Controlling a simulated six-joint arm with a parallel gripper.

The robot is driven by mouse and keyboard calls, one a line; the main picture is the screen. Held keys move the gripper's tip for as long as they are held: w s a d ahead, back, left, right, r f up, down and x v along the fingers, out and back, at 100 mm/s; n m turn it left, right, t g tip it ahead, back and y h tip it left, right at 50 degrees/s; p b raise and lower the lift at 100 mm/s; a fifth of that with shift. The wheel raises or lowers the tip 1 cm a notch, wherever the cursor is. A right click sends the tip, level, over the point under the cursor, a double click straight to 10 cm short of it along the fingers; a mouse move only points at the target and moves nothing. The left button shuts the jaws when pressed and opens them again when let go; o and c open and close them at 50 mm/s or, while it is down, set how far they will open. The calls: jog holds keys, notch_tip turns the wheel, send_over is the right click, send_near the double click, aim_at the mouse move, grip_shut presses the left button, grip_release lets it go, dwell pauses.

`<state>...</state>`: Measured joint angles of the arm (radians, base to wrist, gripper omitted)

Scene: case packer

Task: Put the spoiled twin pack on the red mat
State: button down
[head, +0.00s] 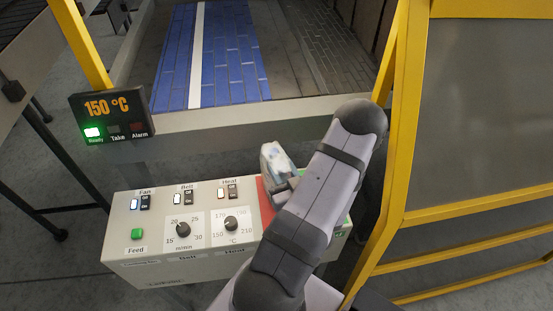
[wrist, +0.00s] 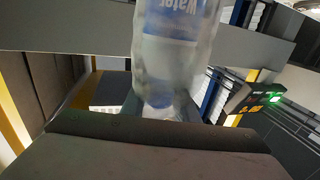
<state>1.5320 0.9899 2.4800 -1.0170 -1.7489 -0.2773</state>
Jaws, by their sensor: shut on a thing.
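The twin pack (head: 277,160) is a clear, pale bottle pack with a bluish-white label, seen just past my arm in the head view. In the wrist view the pack (wrist: 178,60) fills the upper middle, its label reading "Water". My gripper (head: 284,187) is shut on it, mostly hidden behind my arm link. The red mat (head: 265,199) lies on the right part of the control box top, partly covered by my arm. The pack appears over or near the mat's far end; I cannot tell whether it touches.
The control box (head: 150,255) carries switches, two dials and a green Feed button (head: 137,234) left of the mat. A yellow-framed guard (head: 400,190) stands close on the right. Behind are a blue belt (head: 235,65) and a 150 °C display (head: 110,115) with its Ready lamp lit.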

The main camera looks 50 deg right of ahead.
aim_at(283, 174)
jog(key=shift+f+b, duration=0.6)
dwell(0.6)
jog(key=c, duration=1.3)
grip_release()
jog(key=shift+f, duration=0.1)
jog(key=shift+b+v, duration=0.6)
jog(key=shift+v, duration=0.2)
jog(key=v, duration=0.3)
jog(key=shift+s+a+p, duration=0.1)
jog(key=shift+s+p, duration=0.2)
jog(key=shift+s, duration=0.1)
jog(key=shift+v, duration=0.95)
jog(key=shift+a, duration=0.15)
